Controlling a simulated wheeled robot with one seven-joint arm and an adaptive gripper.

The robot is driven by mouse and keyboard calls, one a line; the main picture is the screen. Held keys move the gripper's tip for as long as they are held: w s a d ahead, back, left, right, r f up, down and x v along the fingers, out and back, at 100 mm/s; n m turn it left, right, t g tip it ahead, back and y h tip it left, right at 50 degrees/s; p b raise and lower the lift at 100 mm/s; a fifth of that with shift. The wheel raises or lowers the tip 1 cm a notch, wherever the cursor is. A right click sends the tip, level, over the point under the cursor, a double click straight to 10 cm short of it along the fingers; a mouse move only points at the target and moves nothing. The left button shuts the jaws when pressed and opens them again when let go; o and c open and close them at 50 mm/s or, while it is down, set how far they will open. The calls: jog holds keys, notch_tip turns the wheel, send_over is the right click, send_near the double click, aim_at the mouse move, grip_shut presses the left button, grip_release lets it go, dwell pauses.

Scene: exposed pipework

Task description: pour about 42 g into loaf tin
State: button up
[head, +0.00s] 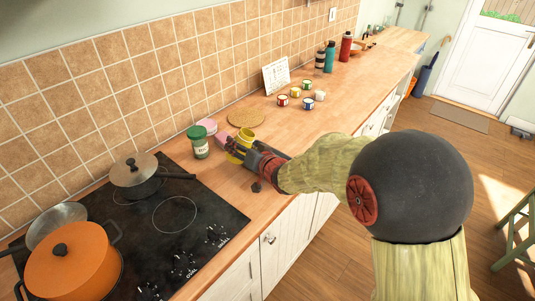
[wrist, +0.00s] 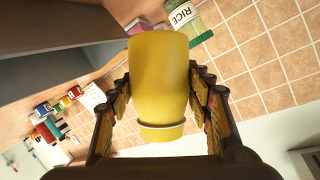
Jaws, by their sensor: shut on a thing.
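My gripper (head: 238,150) is shut on a yellow cup (wrist: 160,85), with one finger on each side of it in the wrist view. The yellow cup (head: 246,137) is partly hidden by the fingers in the head view. Its contents do not show, and I cannot tell its exact tilt. A dark grey shape (head: 275,151), possibly the loaf tin, shows just behind my gripper on the counter. A large dark grey surface (wrist: 60,65) at the left of the wrist view may be the same thing. I see no filling in it.
A green-lidded rice jar (head: 200,143) and a pink container (head: 207,126) stand left of the cup. A round cork mat (head: 246,117) lies behind. The hob (head: 170,225) holds pans. A small dark lump (head: 256,187) lies near the counter edge. Several small tins (head: 295,92) stand farther back.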

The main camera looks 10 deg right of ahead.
aim_at(249, 140)
jog(key=shift+d+m+y, duration=0.3)
jog(key=shift+d+m, duration=0.2)
jog(key=shift+m, duration=0.1)
jog(key=shift+f+m, duration=0.1)
jog(key=shift+m, duration=0.2)
jog(key=shift+f+m+t+y+b, duration=0.2)
jog(key=shift+m+t+y+b, duration=0.45)
jog(key=shift+m, duration=0.45)
jog(key=shift+a+r+m+y, duration=0.1)
jog(key=shift+r+m+y, duration=0.15)
jog(key=shift+m, duration=0.35)
jog(key=shift+f+m+t+b, duration=0.4)
jog(key=shift+m+t+b, duration=0.15)
jog(key=shift+m+b, duration=0.45)
jog(key=shift+d+r, duration=0.2)
jog(key=shift+r, duration=0.15)
jog(key=shift+d+r+m+y+p, duration=0.3)
jog(key=shift+d+m+p, duration=0.1)
jog(key=shift+m, duration=0.1)
jog(key=shift+d+r+m+t, duration=0.2)
jog(key=shift+r+m+t, duration=0.3)
jog(key=shift+m, duration=0.45)
jog(key=shift+d+r+m+t, duration=0.2)
jog(key=shift+r+m+t, duration=0.25)
jog(key=shift+m, duration=0.5)
jog(key=shift+f, duration=0.15)
